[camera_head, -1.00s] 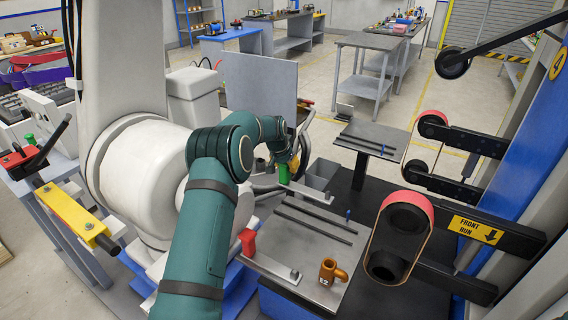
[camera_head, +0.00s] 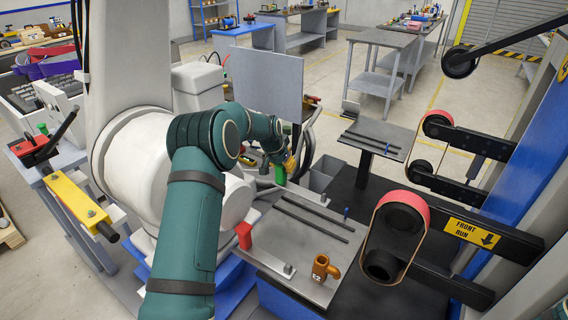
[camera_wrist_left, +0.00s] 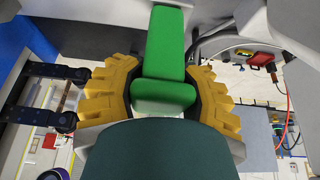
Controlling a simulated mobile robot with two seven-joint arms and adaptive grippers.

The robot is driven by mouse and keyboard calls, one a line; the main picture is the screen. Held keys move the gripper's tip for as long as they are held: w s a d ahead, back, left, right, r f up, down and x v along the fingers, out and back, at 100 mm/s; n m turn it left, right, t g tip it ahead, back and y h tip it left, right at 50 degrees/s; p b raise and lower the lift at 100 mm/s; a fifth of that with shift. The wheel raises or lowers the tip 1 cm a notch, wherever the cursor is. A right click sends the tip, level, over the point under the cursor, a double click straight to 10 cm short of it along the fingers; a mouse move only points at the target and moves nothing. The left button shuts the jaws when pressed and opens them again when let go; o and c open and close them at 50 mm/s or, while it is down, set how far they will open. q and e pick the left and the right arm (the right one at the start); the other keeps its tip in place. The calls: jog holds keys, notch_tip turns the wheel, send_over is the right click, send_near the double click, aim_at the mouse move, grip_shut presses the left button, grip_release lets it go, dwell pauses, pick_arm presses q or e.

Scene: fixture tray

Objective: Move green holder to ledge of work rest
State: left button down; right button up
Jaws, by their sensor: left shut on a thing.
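The green holder (camera_head: 280,175) is small beside my left gripper (camera_head: 289,165) in the head view, held in the air behind the front grey work rest (camera_head: 262,240). In the left wrist view the green holder (camera_wrist_left: 165,45) is upright in the picture, between the yellow fingers of my left gripper (camera_wrist_left: 163,95). The fingers are closed on it from both sides. The work rest is a flat plate with two dark rails. Which edge counts as its ledge I cannot tell. My right gripper is out of view.
An orange holder (camera_head: 322,268) marked E2 stands on the front plate near its right corner. A red block (camera_head: 244,235) is at its left edge. A belt grinder arm (camera_head: 400,225) overhangs the right side. A second railed plate (camera_head: 398,133) lies behind.

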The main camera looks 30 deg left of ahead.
aim_at(282, 179)
pick_arm(q)
jog(key=shift+s+d+b, duration=0.15)
jog(key=shift+s+d, duration=0.05)
jog(key=shift+s, duration=0.55)
jog(key=shift+s+d+b, duration=0.15)
jog(key=shift+s+b, duration=0.05)
jog(key=shift+s, duration=0.55)
jog(key=shift+s+d+b, duration=0.15)
jog(key=shift+s+d, duration=0.05)
jog(key=shift+s, duration=0.55)
jog(key=shift+s+d, duration=0.65)
jog(key=shift+s, duration=1.85)
jog(key=shift+f+b, duration=4.2)
jog(key=shift+f, duration=1.95)
jog(key=shift+f, duration=0.3)
jog(key=shift+c, duration=1.7)
grip_release()
